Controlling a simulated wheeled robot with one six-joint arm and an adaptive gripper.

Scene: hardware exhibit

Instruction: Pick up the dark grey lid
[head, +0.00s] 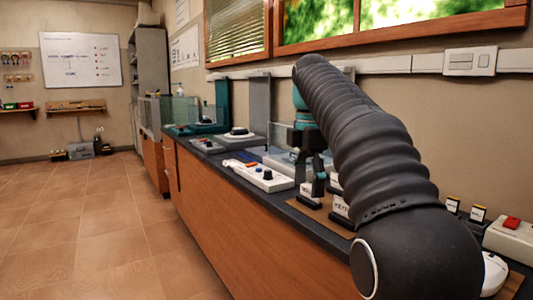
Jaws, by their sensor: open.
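My arm reaches from the lower right over the counter, and its end bends down behind the thick black sleeve. My gripper (318,168) is small and dark in the head view, low over the counter and partly hidden by the arm. It is open, and I see nothing held in it. I cannot pick out the dark grey lid with certainty. A dark rounded piece (239,131) sits on a white round base further back on the counter, apart from my gripper. Small dark stands with white labels (340,206) are just below and beside my gripper.
The long dark counter (222,158) has an orange wood front. A white device with knobs (262,177) lies left of my gripper. Clear panels and teal and grey uprights (260,97) stand behind. The tiled floor is open at left.

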